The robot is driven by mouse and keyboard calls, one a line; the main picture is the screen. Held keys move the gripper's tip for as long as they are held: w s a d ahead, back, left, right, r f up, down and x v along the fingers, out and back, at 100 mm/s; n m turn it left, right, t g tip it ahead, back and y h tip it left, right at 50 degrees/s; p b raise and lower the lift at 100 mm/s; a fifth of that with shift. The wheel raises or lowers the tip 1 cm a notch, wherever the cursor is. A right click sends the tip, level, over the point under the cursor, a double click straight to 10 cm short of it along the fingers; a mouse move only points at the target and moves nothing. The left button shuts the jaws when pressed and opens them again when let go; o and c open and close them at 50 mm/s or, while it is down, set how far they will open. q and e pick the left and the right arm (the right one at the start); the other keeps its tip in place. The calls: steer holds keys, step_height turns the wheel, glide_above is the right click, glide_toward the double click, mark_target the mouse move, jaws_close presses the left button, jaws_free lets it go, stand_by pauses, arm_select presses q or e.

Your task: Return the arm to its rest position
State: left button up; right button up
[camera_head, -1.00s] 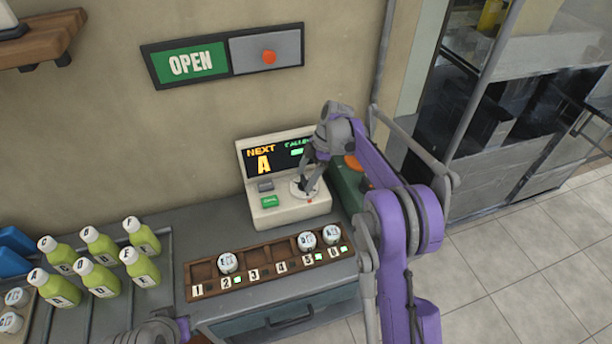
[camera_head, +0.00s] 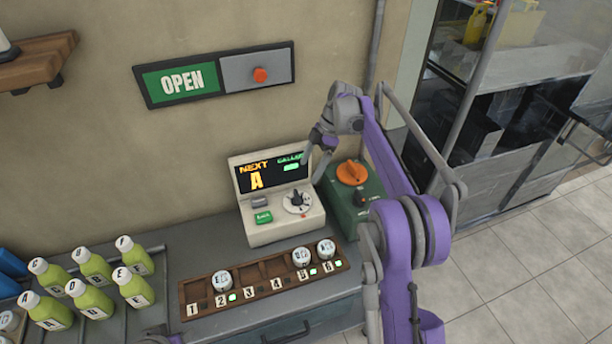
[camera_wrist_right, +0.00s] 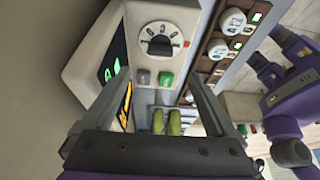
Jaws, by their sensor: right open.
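My right arm (camera_head: 400,200) reaches up from the bottom right in the head view. Its right gripper (camera_head: 315,160) hangs open and empty, above and apart from the caller console's dial (camera_head: 298,203). The cream caller console (camera_head: 285,225) has a screen reading NEXT A, a grey button and a green button (camera_head: 263,217). In the right wrist view, the two fingers (camera_wrist_right: 165,95) stand wide apart, and the dial (camera_wrist_right: 158,42) lies beyond them. Only a sliver of my left arm (camera_head: 160,339) shows at the bottom edge of the head view.
A green box with an orange knob (camera_head: 352,172) stands right of the console, close to my right arm. A numbered wooden rack (camera_head: 262,272) with several round white-topped pieces lies in front. Green bottles (camera_head: 90,285) stand left. An OPEN sign (camera_head: 215,75) hangs above.

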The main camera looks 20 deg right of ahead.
steer(key=shift+d+r, duration=0.1)
steer(key=shift+r, duration=0.15)
stand_by(0.3)
steer(key=s+a+r+m+t+h, duration=0.1)
steer(key=s+a+r+m, duration=0.1)
steer(key=s+m, duration=0.35)
steer(key=s+a+r+m+t+h, duration=0.1)
steer(key=s+a+r+m+h, duration=0.15)
steer(key=s, duration=0.65)
steer(key=s+f+m+t, duration=0.1)
steer(key=s+f+m, duration=0.2)
steer(key=s, duration=0.3)
steer(key=s+f+m+t, duration=0.1)
steer(key=s+f+m, duration=0.2)
steer(key=s, duration=0.4)
steer(key=s+f+m+t+h, duration=0.1)
steer(key=s+f+m+t, duration=0.1)
steer(key=s, duration=0.5)
steer(key=f+m, duration=0.1)
steer(key=m, duration=0.1)
steer(key=shift+s+m, duration=0.15)
steer(key=shift+m, duration=0.15)
